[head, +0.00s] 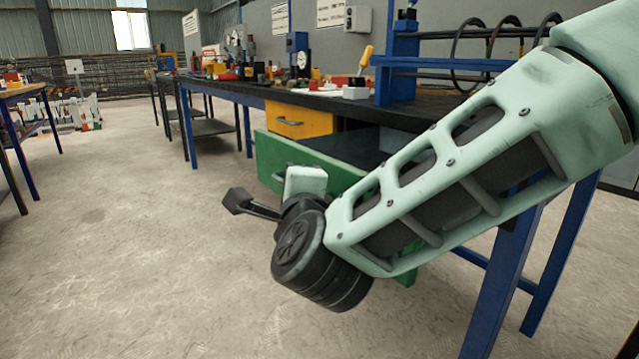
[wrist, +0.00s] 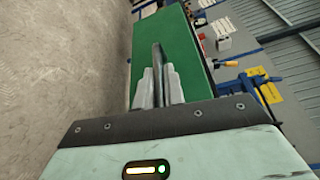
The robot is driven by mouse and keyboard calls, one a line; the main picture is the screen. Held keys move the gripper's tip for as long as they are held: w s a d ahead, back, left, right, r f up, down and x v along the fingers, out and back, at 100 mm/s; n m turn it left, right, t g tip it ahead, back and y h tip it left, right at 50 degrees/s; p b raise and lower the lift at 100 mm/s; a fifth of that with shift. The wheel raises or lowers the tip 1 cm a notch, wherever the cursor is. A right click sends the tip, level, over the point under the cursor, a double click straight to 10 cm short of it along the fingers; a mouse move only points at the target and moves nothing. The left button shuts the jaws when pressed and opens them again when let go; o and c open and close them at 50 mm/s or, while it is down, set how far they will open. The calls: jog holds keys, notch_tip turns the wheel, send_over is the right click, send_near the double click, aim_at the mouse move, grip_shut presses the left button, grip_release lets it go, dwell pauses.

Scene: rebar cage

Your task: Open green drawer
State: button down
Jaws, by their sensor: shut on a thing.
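The green drawer (head: 290,150) stands pulled out from under the dark-topped workbench, with its dark inside showing behind the front panel. Its green front also fills the middle of the wrist view (wrist: 190,55). The drawer's handle (wrist: 158,58) is a dark bar on the front. My gripper (wrist: 158,78) is shut on the handle, with one grey finger on each side of it. In the head view my wrist and forearm hide the fingertips and the right part of the drawer.
The workbench top (head: 330,100) carries several tools and boxes, and blue legs (head: 505,270) stand at the right. The concrete floor (head: 130,250) to the left is clear.

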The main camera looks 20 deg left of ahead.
jog(key=shift+s+a, duration=0.6)
jog(key=shift+s, duration=0.2)
jog(key=c, duration=1.5)
grip_release()
jog(key=p+v, duration=0.2)
jog(key=v, duration=1.5)
jog(key=shift+s+d+p, duration=0.1)
jog(key=shift+s+p, duration=0.05)
jog(key=shift+p, duration=0.2)
